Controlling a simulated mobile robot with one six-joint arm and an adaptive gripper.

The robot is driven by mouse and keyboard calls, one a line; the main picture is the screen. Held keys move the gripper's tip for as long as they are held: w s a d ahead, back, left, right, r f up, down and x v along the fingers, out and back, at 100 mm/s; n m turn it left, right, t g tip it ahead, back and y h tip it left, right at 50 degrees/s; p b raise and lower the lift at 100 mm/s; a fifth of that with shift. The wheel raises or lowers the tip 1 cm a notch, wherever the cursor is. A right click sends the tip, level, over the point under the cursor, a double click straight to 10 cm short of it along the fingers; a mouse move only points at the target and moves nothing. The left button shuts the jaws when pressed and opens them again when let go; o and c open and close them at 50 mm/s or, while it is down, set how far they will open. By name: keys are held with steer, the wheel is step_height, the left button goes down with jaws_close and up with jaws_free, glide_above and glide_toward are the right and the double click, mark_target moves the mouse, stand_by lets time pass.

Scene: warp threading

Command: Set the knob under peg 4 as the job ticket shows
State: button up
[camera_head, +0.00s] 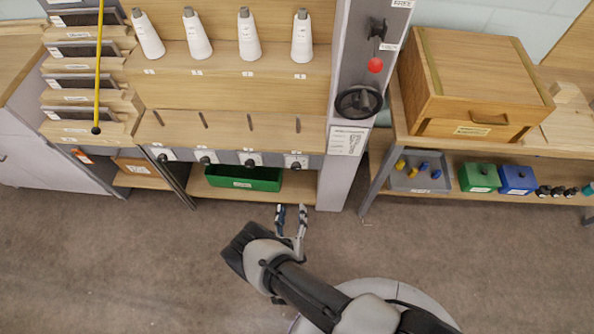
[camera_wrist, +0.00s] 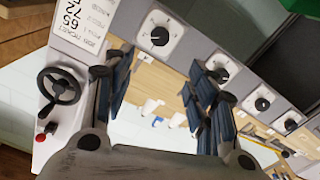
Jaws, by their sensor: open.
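Four small pegs stand in a row on the wooden board; the rightmost peg (camera_head: 297,123) has a black knob on a white dial (camera_head: 295,163) below it. I take it as peg 4's, though the labels are too small to read. In the wrist view this knob (camera_wrist: 160,36) is nearest the ticket; its setting is unclear. The job ticket (camera_head: 347,140) is on the grey post; in the wrist view the ticket (camera_wrist: 72,28) is turned, cut off, with large digits, perhaps 72 and 65. My gripper (camera_head: 291,221) is open and empty, in front of and below the knob row, apart from it.
Other knobs (camera_head: 250,160) line the same rail. A black handwheel (camera_head: 359,101) and red-tipped lever (camera_head: 375,65) are on the post. A green bin (camera_head: 243,178) sits below the rail. A wooden box (camera_head: 470,85) stands right. The floor in front is clear.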

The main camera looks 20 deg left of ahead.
mark_target(296, 169)
steer(key=b+x, duration=0.4)
steer(key=x, duration=1.2)
steer(key=shift+w+d, duration=0.1)
steer(key=shift+c, duration=0.4)
steer(key=c, duration=1)
steer(key=shift+o, duration=0.2)
